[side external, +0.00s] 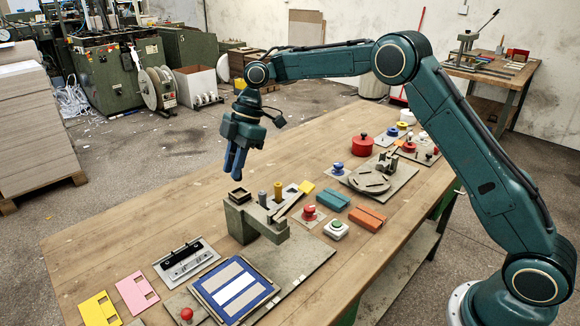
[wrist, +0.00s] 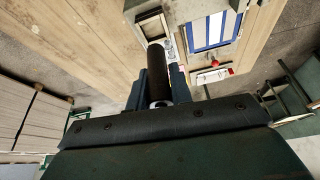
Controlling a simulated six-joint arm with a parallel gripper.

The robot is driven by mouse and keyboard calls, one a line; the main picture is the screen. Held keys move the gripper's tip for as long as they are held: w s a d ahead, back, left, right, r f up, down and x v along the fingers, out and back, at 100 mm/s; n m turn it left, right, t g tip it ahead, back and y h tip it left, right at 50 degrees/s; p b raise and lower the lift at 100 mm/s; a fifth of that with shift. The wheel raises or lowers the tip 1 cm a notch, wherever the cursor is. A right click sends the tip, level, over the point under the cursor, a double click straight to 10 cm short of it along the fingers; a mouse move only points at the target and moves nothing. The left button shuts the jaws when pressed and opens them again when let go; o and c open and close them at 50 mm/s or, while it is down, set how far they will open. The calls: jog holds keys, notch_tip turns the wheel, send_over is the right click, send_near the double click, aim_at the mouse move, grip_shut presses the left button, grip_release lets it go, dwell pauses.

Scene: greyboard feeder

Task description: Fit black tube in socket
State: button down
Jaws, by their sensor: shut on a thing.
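My gripper (side external: 235,174) is shut on the black tube (wrist: 157,72), which stands out between the blue fingers in the wrist view. In the side external view I cannot make the tube out from the dark blue fingers. A square, dark-rimmed socket (side external: 240,193) sits on top of the grey block (side external: 240,222). My fingers point down just above the socket, with a small gap in the picture. In the wrist view the tube's far end lies just short of the square socket opening (wrist: 152,28) and partly covers its near side.
A blue-framed striped panel (side external: 236,290) lies in front. A red knob (side external: 309,211), teal block (side external: 335,201) and orange block (side external: 366,218) are to the right.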

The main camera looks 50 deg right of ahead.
jog(key=shift+f, duration=1.4)
jog(key=shift+f, duration=0.85)
dwell(2.0)
jog(key=c, duration=1.2)
grip_release()
jog(key=shift+o, duration=0.2)
jog(key=v, duration=1.2)
